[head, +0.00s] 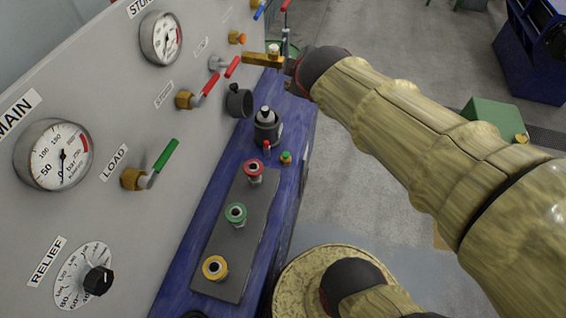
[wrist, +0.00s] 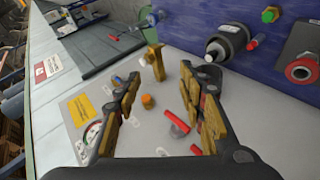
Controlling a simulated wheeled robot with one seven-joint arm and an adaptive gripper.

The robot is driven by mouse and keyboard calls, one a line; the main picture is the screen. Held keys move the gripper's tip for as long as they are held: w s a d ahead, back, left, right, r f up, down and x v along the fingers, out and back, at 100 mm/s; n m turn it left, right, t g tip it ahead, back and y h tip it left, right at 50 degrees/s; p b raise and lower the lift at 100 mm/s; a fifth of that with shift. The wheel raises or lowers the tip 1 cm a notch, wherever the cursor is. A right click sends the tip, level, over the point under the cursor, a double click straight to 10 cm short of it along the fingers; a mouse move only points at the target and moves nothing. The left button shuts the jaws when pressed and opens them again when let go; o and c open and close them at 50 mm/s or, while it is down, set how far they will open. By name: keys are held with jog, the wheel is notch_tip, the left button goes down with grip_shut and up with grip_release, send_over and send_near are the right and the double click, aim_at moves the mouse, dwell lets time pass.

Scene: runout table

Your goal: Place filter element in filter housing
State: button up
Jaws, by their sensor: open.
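My gripper (head: 266,60) is at the back of the panel, its jaws open with a clear gap between the fingers in the wrist view (wrist: 160,78). A brass piece (wrist: 155,62) with a pale tip (wrist: 143,58) shows beyond the fingertips, apart from them; I cannot tell whether it is the filter element. A dark cylinder with a pale ring (wrist: 225,42) may be the filter housing. It stands upright on the blue bench in the head view (head: 267,130), nearer the camera than my gripper. My gripper holds nothing visible.
The grey panel (head: 100,100) carries gauges, a green lever (head: 166,156) and red levers (head: 211,85) close to my gripper. A dark round fitting (head: 238,101) juts from it. A dark plate (head: 228,262) with red, green and yellow fittings lies on the blue bench (head: 190,225).

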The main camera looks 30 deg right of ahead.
jog(key=s+a+f+m+g+y, duration=0.2)
jog(key=s+a+f+m, duration=0.1)
jog(key=s+a, duration=0.4)
jog(key=s+a+f+m+g+y, duration=0.2)
jog(key=s+a+m, duration=0.4)
jog(key=s, duration=0.4)
jog(key=shift+a+f, duration=0.6)
jog(key=shift+f, duration=0.3)
jog(key=shift+c, duration=0.3)
